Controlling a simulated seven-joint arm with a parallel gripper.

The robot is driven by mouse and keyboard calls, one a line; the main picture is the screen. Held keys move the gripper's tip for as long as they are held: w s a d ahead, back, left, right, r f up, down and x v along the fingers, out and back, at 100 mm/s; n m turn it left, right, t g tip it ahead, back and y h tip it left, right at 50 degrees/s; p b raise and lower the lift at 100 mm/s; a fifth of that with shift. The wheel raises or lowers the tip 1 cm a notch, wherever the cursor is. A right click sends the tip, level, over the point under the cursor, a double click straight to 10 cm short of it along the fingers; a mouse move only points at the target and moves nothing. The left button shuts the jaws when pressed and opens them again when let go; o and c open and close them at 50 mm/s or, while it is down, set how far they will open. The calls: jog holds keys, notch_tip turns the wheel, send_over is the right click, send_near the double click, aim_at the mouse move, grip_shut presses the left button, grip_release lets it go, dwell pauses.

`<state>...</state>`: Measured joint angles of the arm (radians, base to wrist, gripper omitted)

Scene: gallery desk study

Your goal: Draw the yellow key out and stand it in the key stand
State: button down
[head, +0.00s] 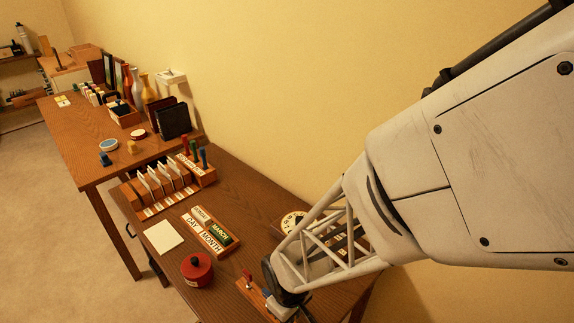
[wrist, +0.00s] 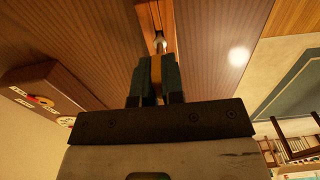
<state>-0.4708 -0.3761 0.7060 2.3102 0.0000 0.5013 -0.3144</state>
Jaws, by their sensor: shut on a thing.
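My gripper (wrist: 155,62) is shut on the yellow key (wrist: 156,70), whose yellow head shows between the two dark fingers in the wrist view. A pale metal part (wrist: 160,43) shows just beyond the fingertips, against a narrow wooden bar (wrist: 169,14). I cannot tell how far the key sits in the bar. In the head view my arm hides the key. A wooden strip with a small red piece (head: 247,275) shows beside my wrist at the bottom. A wooden stand with red, blue and green upright pieces (head: 196,156) is at the back; it may be the key stand.
A red lidded pot (head: 197,269), a white card (head: 163,236) and a day-and-month calendar block (head: 212,230) stand left of my arm. A slotted rack (head: 158,186) is farther back. A round dial (head: 293,221) is close to my arm. Bare desk lies between the calendar and dial.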

jog(key=shift+f, duration=0.45)
jog(key=c, duration=0.7)
grip_release()
jog(key=shift+r, duration=3.95)
